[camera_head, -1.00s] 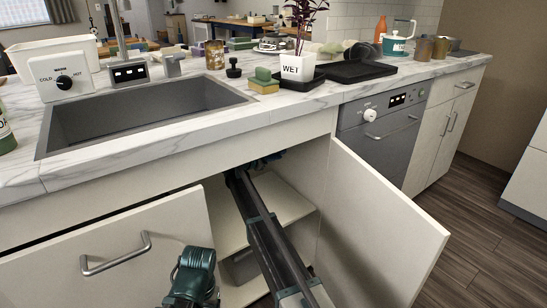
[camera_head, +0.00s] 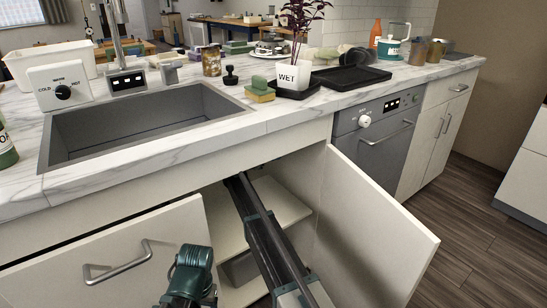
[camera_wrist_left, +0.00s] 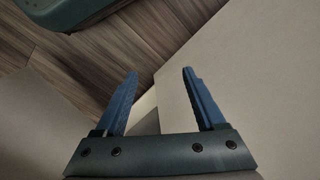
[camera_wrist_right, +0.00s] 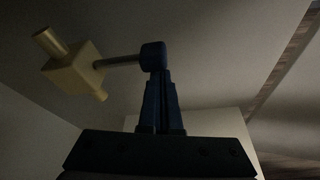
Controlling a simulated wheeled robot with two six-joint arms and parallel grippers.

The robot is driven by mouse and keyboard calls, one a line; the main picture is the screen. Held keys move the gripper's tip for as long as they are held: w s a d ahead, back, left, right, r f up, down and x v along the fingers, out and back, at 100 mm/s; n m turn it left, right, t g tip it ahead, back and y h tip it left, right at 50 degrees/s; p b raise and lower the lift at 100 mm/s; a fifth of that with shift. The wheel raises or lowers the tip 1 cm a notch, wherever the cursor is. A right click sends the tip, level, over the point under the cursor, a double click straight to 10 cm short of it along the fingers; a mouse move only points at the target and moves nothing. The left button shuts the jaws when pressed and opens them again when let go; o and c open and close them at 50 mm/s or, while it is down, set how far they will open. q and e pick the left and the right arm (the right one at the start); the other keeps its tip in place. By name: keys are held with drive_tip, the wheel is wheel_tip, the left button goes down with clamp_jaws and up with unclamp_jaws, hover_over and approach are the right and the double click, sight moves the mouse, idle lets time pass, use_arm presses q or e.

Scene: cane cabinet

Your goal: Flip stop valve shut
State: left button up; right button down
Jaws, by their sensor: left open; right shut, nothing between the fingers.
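The stop valve (camera_wrist_right: 75,68) shows in the right wrist view as a brass-coloured body with round stubs. A thin metal stem runs right from it to a dark blue knob-like end (camera_wrist_right: 153,56). My right gripper (camera_wrist_right: 158,76) is shut and empty, its tips right at the underside of the blue end; whether they touch it I cannot tell. In the head view my right arm reaches into the open cabinet under the sink, and its gripper and the valve are hidden. My left gripper (camera_wrist_left: 160,73) is open and empty, near a pale panel.
The open cabinet door (camera_head: 375,235) stands to the right of my right arm. The sink (camera_head: 140,125) and counter lie above. A cabinet shelf (camera_head: 282,203) is beside the arm.

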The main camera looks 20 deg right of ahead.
drive_tip(key=shift+f, duration=0.1)
drive_tip(key=w+a+f+m+b, duration=0.1)
drive_tip(key=w+f+b, duration=0.2)
drive_tip(key=f+b, duration=0.45)
drive_tip(key=d+r+p+v, duration=0.1)
drive_tip(key=p+v, duration=0.3)
drive_tip(key=v, duration=0.7)
drive_tip(key=s+d+f+m+g+y, duration=0.2)
drive_tip(key=s+f+m+y, duration=0.2)
drive_tip(key=s, duration=0.8)
drive_tip(key=s+d+f+m+g+y, duration=0.1)
drive_tip(key=s+f+m+g+y, duration=0.1)
drive_tip(key=s+f+m, duration=0.6)
drive_tip(key=shift+s+d+f+y, duration=0.4)
drive_tip(key=shift+s+y, duration=0.5)
drive_tip(key=shift+s, duration=1.5)
drive_tip(key=shift+a, duration=0.1)
